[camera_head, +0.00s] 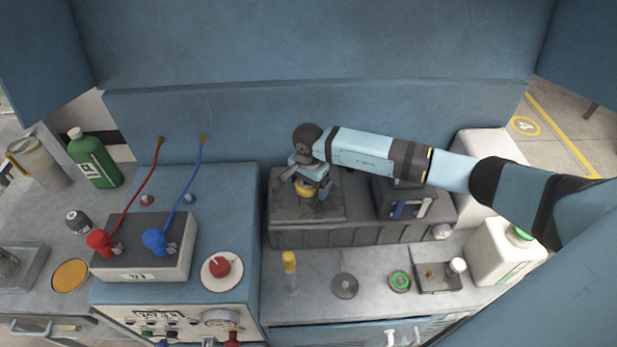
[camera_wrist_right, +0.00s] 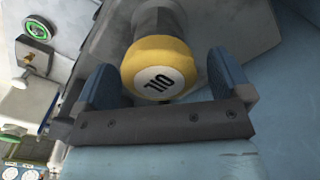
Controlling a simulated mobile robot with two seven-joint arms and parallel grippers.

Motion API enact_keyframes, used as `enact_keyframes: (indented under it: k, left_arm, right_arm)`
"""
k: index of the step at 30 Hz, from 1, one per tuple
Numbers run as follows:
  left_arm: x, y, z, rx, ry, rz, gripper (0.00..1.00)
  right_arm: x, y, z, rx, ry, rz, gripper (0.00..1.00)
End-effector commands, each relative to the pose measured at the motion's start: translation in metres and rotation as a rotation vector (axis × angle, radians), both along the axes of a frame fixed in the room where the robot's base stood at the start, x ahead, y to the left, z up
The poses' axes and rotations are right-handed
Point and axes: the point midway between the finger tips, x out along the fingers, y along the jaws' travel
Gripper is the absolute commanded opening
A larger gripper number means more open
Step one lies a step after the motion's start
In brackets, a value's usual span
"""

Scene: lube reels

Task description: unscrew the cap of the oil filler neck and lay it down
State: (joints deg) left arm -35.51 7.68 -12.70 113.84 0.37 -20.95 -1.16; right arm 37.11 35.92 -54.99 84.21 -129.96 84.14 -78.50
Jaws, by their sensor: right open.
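The yellow cap (camera_head: 306,188) sits on top of the oil filler neck, on the dark grey block (camera_head: 325,208) in the middle of the bench. In the right wrist view the cap (camera_wrist_right: 160,68) shows its white disc marked "OIL", with the grey neck (camera_wrist_right: 158,18) behind it. My right gripper (camera_head: 308,181) is over the cap, and its blue fingers (camera_wrist_right: 162,88) stand on either side of it. The fingers are open, with a visible gap at least on the right side. My left gripper is not in view.
A grey box (camera_head: 144,256) with red and blue hose ends stands at left, near a green bottle (camera_head: 95,160). The front ledge holds a yellow-topped item (camera_head: 290,262), a dark disc (camera_head: 344,286) and a green ring (camera_head: 399,281). White canisters (camera_head: 497,252) stand at right.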

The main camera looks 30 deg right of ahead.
Motion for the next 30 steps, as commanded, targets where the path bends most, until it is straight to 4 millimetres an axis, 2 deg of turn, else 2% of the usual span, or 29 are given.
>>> enact_keyframes:
  k: [5,12,19,30]
  left_arm:
    - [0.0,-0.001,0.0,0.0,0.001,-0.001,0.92]
    - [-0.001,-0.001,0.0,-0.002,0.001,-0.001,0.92]
    - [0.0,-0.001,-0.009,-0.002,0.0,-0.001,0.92]
    - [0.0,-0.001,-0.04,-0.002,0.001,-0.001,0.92]
  right_arm:
    - [0.0,0.0,0.0,0.0,0.0,0.0,0.96]
    - [0.0,0.0,0.0,0.0,0.0,0.0,0.43]
    - [0.001,0.0,-0.002,-0.001,-0.003,0.054,0.43]
    - [0.002,0.001,-0.004,-0.001,-0.002,0.334,0.43]
